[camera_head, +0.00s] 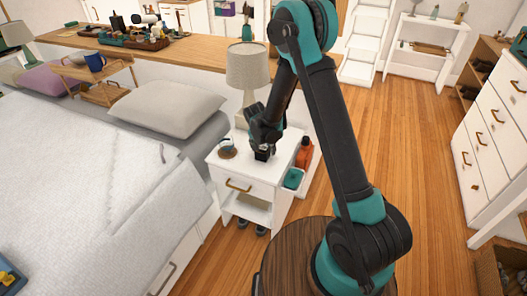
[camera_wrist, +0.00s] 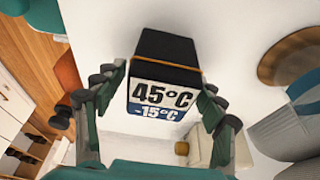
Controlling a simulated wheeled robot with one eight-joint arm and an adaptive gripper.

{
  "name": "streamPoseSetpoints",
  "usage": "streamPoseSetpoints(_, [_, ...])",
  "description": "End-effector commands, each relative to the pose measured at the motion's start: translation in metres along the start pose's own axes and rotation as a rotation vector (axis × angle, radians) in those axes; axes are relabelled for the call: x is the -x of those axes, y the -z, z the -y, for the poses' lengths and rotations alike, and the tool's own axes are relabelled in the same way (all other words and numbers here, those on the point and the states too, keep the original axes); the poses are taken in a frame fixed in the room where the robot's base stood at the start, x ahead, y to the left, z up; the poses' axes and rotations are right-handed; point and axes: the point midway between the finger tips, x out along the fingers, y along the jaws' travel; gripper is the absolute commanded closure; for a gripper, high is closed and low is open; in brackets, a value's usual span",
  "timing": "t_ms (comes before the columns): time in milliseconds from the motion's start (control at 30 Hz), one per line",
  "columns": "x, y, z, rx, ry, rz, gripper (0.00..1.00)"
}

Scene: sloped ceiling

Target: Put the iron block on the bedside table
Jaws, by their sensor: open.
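The white bedside table (camera_head: 240,165) stands beside the bed, with a gold-handled drawer and an open shelf. A small black block (camera_head: 262,155), likely the iron block, is on or just at its top, below my gripper (camera_head: 265,138). In the wrist view the block (camera_wrist: 165,75) is black with a white and blue label reading 45°C and -15°C. My gripper (camera_wrist: 162,90) is open, with one finger at each side of the block. I see small gaps between the fingers and the block. Its contact with the tabletop is hard to make out.
A lamp (camera_head: 247,72) stands at the back of the table. A round dark item (camera_head: 227,149) lies at its left. A red-orange bottle (camera_head: 304,152) and a teal box (camera_head: 293,178) are at its right side. The bed (camera_head: 90,170) is to the left; wooden floor is open to the right.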

Motion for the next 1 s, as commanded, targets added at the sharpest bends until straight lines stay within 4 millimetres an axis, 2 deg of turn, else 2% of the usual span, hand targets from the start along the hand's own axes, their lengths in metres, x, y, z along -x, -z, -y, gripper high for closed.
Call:
streamPoseSetpoints(400, [0.070,-0.001,0.000,0.001,0.000,0.000,0.30])
streamPoseSetpoints(600, [0.098,0.000,0.000,0.001,0.000,0.000,0.30])
streamPoseSetpoints(800, [0.111,0.000,0.000,0.001,-0.001,0.000,0.30])
streamPoseSetpoints(1000, [0.115,0.001,-0.004,0.002,0.000,0.001,0.30])
